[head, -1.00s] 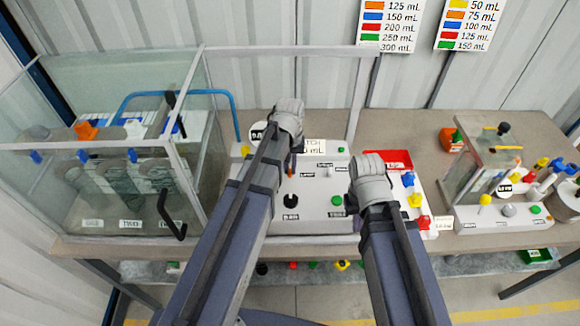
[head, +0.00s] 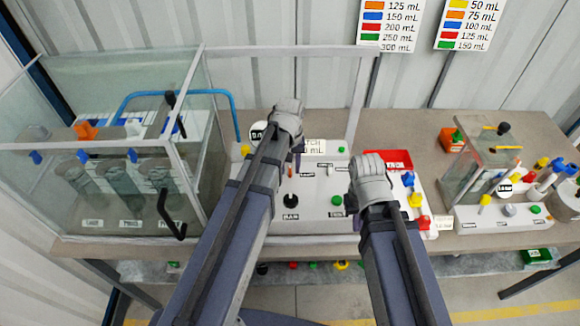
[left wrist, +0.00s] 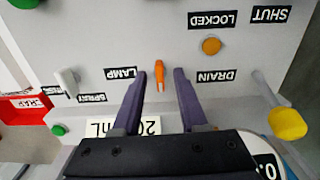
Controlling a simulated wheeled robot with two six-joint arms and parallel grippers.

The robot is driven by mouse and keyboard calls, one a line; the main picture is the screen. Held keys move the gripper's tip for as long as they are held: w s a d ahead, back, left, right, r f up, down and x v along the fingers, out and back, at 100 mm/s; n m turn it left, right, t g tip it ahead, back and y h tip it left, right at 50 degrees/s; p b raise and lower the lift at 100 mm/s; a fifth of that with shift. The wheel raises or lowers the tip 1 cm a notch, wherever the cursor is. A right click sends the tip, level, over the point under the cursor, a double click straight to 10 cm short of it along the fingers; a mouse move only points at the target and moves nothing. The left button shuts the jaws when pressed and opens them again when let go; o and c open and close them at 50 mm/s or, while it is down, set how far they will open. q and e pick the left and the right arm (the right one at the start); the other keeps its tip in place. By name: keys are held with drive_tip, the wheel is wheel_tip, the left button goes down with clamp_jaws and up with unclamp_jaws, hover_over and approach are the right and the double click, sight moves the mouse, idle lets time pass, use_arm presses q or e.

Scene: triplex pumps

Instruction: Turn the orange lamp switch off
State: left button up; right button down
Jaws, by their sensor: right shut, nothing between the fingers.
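The orange lamp switch (left wrist: 159,76) is a small toggle beside the LAMP label (left wrist: 125,73) on the pale console panel. In the left wrist view my left gripper (left wrist: 160,82) is open. One finger is on each side of the switch, with a visible gap to both, and its depth relative to the switch is unclear. In the head view the switch (head: 290,172) shows just beside my left arm, and my left gripper (head: 297,158) is mostly hidden behind its wrist. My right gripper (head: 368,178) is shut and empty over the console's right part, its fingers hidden.
An orange round knob (left wrist: 211,45) and a yellow knob (left wrist: 287,124) stand near the left gripper, along with a white toggle (left wrist: 67,82). A glass tank (head: 110,180) stands left.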

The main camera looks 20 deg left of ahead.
sight(290, 170)
use_arm(q)
wheel_tip(290, 170, up, 8)
drive_tip(key=p, duration=0.8)
drive_tip(key=shift+f, duration=0.1)
drive_tip(key=s+d+f+m+b, duration=0.1)
drive_tip(key=s+d, duration=0.1)
drive_tip(key=s+d+f+m+b, duration=0.1)
drive_tip(key=s+d, duration=0.1)
drive_tip(key=s+d+f+m+b, duration=0.1)
drive_tip(key=s+d, duration=0.1)
drive_tip(key=s, duration=0.1)
drive_tip(key=shift+s+f+y+b, duration=0.1)
drive_tip(key=shift+f+y+b, duration=0.2)
drive_tip(key=shift+b, duration=0.1)
drive_tip(key=s+d+f+m+b, duration=0.2)
drive_tip(key=s+d+m, duration=0.2)
drive_tip(key=s, duration=0.3)
drive_tip(key=shift+s+d+y, duration=0.15)
drive_tip(key=shift+d+y, duration=0.1)
drive_tip(key=shift+y, duration=0.05)
drive_tip(key=shift+f, duration=0.1)
